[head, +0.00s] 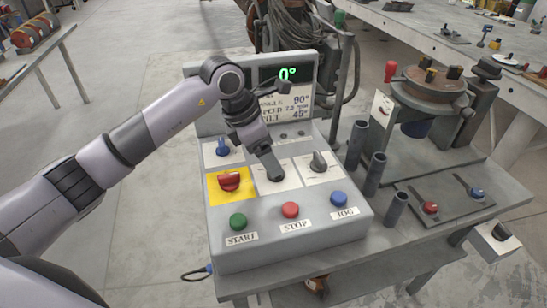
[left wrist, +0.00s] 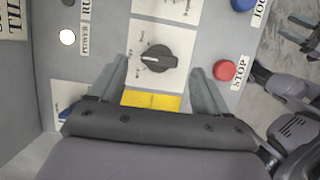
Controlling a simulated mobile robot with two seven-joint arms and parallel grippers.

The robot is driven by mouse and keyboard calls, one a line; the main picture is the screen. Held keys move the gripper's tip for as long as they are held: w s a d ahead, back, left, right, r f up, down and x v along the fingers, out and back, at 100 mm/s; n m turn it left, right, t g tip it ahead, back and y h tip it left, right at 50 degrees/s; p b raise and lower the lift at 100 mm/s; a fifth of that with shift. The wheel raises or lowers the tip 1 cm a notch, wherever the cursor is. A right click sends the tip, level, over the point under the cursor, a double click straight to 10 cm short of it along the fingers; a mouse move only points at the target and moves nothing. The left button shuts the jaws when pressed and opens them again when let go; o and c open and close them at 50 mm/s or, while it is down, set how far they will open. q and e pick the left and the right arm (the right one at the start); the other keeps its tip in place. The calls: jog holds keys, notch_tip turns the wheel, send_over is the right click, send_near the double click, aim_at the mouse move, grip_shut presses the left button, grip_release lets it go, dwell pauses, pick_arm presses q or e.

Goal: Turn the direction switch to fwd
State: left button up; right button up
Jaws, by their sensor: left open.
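The direction switch appears to be the black rotary knob (left wrist: 157,58) on a white plate in the left wrist view; its small labels are too blurred to read surely. Its white pointer line points left in that view. My left gripper (head: 274,176) is over the middle plate of the grey control box (head: 285,252) in the head view and hides most of this knob. In the left wrist view my left gripper (left wrist: 160,76) is open, one finger on each side of the knob; contact is not clear. Parts of my own body show at that view's right edge; the right gripper's state is unclear.
Beside the knob sit a red switch (head: 229,181) on yellow, a blue switch (head: 222,147) and another dark knob (head: 318,161). The green START (head: 238,222), red STOP (head: 290,210) and blue JOG (head: 339,199) buttons line the front. Dark upright tubes (head: 375,174) stand to the right.

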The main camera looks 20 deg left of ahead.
pick_arm(q)
jog(key=shift+x, duration=1.65)
jog(key=c, duration=1)
jog(key=shift+c, duration=0.2)
